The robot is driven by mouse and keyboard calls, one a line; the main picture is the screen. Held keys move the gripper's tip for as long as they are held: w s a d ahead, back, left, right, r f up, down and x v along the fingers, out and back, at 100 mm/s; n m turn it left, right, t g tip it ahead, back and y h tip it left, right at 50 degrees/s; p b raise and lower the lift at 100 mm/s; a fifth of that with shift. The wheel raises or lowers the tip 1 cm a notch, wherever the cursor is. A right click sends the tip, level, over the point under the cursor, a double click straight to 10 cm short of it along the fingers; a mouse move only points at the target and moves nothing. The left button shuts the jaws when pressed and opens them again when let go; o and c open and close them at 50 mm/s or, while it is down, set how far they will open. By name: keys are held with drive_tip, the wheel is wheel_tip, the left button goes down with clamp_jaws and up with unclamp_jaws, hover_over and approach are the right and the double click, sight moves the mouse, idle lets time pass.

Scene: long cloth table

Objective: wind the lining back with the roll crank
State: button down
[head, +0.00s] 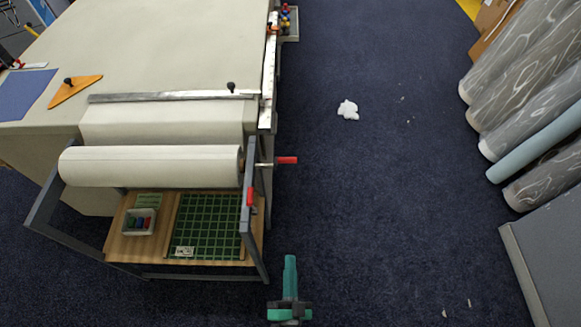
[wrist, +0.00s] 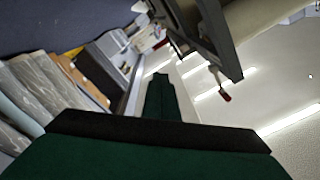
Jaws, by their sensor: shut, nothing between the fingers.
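The roll of lining (head: 150,166) is a pale cylinder held across a grey frame at the table's near end. The crank's red handle (head: 287,160) sticks out to the right of the frame on a short metal shaft. A second red part (head: 250,197) sits lower on the frame's right upright. My gripper (head: 290,262), green with dark parts, is at the bottom middle of the head view, shut and empty, apart from the crank and nearer to me. In the wrist view a red handle (wrist: 225,96) hangs beside the grey frame (wrist: 205,35), beyond the fingers (wrist: 159,80).
The cloth table (head: 170,50) carries a metal bar (head: 165,96) and an orange triangle (head: 75,89). A wooden shelf (head: 155,245) with a green mat lies under the roll. Dark carpet (head: 390,200) is mostly open, with white scrap (head: 348,109). Fabric rolls (head: 535,90) line the right.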

drive_tip(key=w+f+m+t, duration=0.2)
drive_tip(key=w+f+m, duration=0.25)
drive_tip(key=w, duration=0.75)
drive_tip(key=m+t, duration=0.2)
drive_tip(key=m, duration=0.3)
approach(290, 160)
drive_tip(key=x, duration=0.7)
drive_tip(key=shift+w, duration=0.2)
drive_tip(key=shift+r, duration=0.1)
